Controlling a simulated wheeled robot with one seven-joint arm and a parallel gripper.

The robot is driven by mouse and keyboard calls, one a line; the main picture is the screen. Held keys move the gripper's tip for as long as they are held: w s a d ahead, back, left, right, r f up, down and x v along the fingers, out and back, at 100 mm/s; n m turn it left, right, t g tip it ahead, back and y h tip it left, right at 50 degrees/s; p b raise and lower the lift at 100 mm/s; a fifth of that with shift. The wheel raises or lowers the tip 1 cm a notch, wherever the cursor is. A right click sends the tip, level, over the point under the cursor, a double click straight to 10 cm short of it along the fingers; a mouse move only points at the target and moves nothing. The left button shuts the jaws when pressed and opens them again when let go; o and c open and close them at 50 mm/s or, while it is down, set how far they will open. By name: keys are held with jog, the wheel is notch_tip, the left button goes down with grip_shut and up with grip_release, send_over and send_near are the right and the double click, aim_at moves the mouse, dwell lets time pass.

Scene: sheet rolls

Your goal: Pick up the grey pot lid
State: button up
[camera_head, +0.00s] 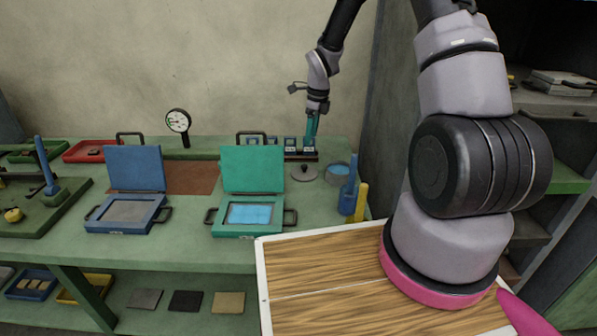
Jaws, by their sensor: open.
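The grey pot lid (305,174) is a small round disc with a dark knob on top. It lies flat on the green bench, right of the open teal case. A round grey-blue pot (338,180) stands beside it on the right. My gripper (311,132) points down from the arm at the back of the bench, above and behind the lid in the picture. Its fingers are small and overlap a teal upright shape, so finger detail is hard to see. It is apart from the lid.
An open teal case (250,229) and an open blue case (125,227) stand left of the lid. A blue cylinder (347,199) and a yellow one (361,203) stand right. A dark rack (296,155) lies behind. A wooden board (335,285) is in front.

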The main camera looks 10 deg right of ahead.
send_over(304, 165)
jog(key=d, duration=0.1)
jog(key=f, duration=0.6)
jog(key=shift+s+f, duration=0.25)
jog(key=shift+f, duration=0.1)
jog(key=shift+m, duration=0.3)
jog(key=shift+w+a+f, duration=0.1)
jog(key=shift+a+f, duration=0.1)
jog(key=shift+f, duration=1.1)
jog(key=shift+a+f, duration=0.2)
jog(key=shift+f, duration=1.1)
grip_shut()
